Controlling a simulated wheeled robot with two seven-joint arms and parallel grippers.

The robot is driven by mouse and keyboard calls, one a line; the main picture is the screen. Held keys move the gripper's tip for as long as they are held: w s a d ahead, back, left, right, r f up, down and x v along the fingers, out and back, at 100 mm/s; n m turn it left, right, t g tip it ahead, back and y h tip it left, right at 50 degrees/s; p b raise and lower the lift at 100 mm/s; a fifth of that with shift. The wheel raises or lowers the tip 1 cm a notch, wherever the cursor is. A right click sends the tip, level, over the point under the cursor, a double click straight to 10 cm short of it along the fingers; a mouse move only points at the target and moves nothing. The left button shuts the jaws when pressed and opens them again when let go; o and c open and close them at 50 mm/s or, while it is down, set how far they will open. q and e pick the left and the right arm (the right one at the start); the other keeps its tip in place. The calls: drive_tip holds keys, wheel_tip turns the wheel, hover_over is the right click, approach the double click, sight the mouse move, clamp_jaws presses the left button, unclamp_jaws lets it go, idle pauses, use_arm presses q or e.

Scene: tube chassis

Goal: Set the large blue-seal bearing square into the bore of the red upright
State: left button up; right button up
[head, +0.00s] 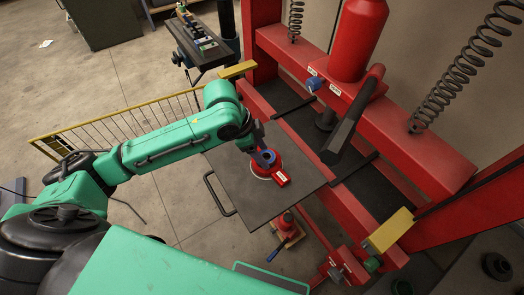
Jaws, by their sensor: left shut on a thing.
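The large blue-seal bearing (269,158) shows as a small blue ring at the tip of my left gripper (262,151). My left gripper is shut on the bearing and reaches over the red upright (271,170). The red upright is a round red part with a pale rim and a labelled red block at its lower right. The bearing appears over the upright's top. I cannot tell whether it touches the upright or is square to the bore, and the bore is hidden. My right gripper is not in view.
The upright stands on a dark plate (238,190) with a handle at its left. A large red press frame (420,150) with coil springs and a dark lever (346,125) stands close on the right. A yellow railing (110,125) and a tool bench (203,45) lie behind.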

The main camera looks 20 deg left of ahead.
use_arm(q)
drive_tip(key=o, duration=1.5)
drive_tip(key=shift+o, duration=0.2)
drive_tip(key=v, duration=1.4)
drive_tip(key=shift+a+r, duration=0.15)
drive_tip(key=shift+r, duration=0.1)
